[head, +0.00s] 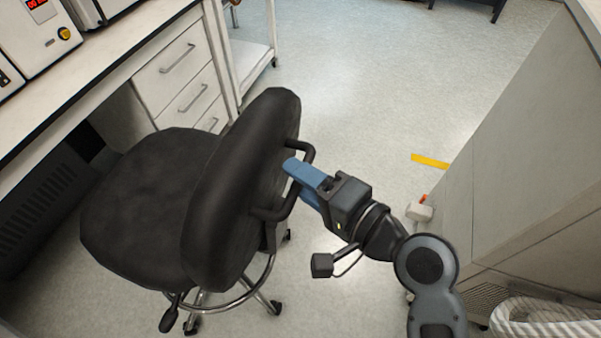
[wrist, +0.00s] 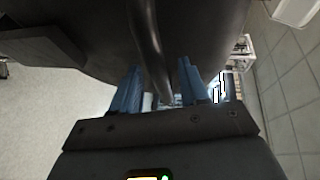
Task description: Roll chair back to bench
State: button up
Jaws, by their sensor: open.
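The black swivel chair (head: 150,205) stands at the lab bench (head: 88,85), its seat partly under the bench's front edge and its backrest toward me. A black loop handle (head: 284,211) sticks out from the back of the backrest. My gripper (head: 296,178) is at this handle, with its blue fingers reaching toward the backrest. In the wrist view my gripper (wrist: 163,78) has its two blue fingers apart, with the dark handle bar (wrist: 146,40) running between them. I cannot tell whether either finger touches the bar.
A drawer cabinet (head: 183,80) stands under the bench beyond the chair. A white cart (head: 250,65) is past it. A large grey cabinet (head: 520,150) closes off the right side.

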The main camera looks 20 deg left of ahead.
jog(key=shift+w+a+f, duration=0.1)
jog(key=shift+w+a, duration=0.05)
jog(key=shift+a, duration=0.15)
jog(key=shift+c, duration=0.4)
grip_shut()
